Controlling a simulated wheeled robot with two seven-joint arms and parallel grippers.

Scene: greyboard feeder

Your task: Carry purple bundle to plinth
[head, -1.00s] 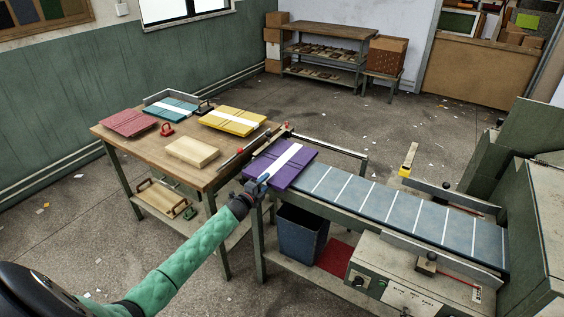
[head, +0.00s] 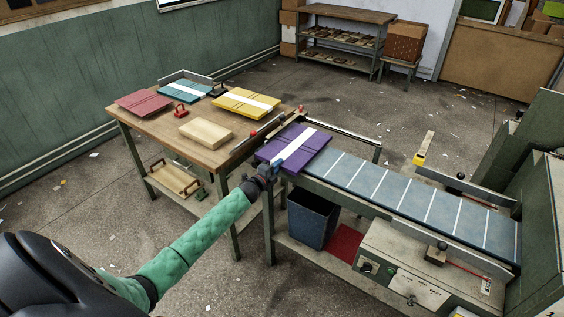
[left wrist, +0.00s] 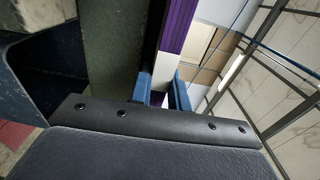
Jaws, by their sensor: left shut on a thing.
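The purple bundle (head: 290,149), a flat stack with a white band across it, is at the left end of the feeder belt. I cannot tell whether it rests there or is held just above. My left gripper (head: 275,168) is shut on its near edge at the band. In the left wrist view the blue fingers (left wrist: 163,97) are on either side of the bundle's purple edge (left wrist: 179,22) and white band. A pale wooden block (head: 206,133), probably the plinth, lies on the wooden table with its top bare. My right gripper is not in view.
The wooden table (head: 180,153) also holds a red stack (head: 144,103), a teal bundle (head: 187,92), a yellow bundle (head: 246,102) and a red-handled item (head: 181,111). A rail (head: 258,133) runs along its right side. A dark blue bin (head: 311,218) stands below the belt (head: 400,190).

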